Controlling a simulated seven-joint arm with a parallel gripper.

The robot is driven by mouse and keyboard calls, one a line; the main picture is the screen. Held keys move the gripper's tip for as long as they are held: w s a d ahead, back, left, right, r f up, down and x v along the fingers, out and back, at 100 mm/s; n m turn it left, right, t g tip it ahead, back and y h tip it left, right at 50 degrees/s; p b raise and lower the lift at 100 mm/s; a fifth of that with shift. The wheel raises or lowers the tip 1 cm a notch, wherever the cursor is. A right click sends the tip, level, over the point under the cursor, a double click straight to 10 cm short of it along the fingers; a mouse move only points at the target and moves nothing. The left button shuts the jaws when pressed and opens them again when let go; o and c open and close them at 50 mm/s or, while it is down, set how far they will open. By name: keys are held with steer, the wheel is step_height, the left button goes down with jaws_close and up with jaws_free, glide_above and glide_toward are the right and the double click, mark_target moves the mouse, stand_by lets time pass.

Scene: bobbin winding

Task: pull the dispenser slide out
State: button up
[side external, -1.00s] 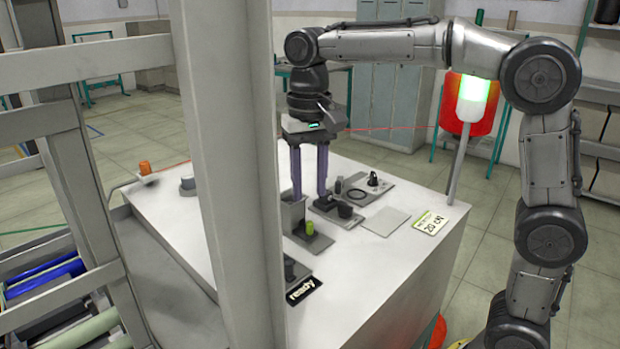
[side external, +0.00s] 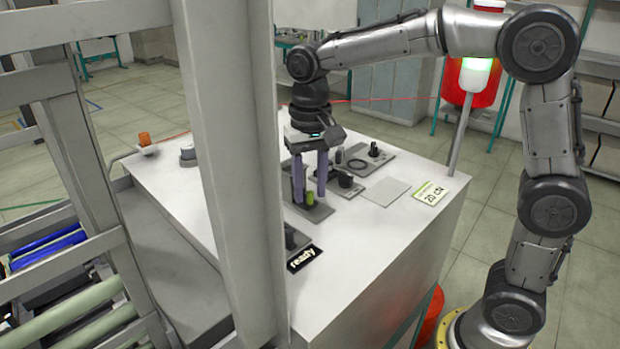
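The dispenser is a small grey upright box (side external: 287,186) on the white bench, partly hidden by my gripper and the grey post. Its flat grey slide plate (side external: 318,212) lies low in front, with a yellow-green bobbin (side external: 309,197) on it. My gripper (side external: 310,199) points down over the dispenser with its two purple fingers spread apart. The fingertips are low, at about the plate's height in the picture, one on each side of the bobbin. Whether they touch the dispenser or the slide cannot be told.
A dark cup-like part (side external: 345,180) and a plate with a black ring (side external: 356,165) are close behind the fingers. A blank pad (side external: 385,192) and a "20 cN" card (side external: 430,192) lie to the right. A "ready" sign (side external: 304,259) is in front. A thick grey post (side external: 228,150) blocks the view.

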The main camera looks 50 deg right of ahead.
steer(key=shift+c, duration=0.2)
jaws_close()
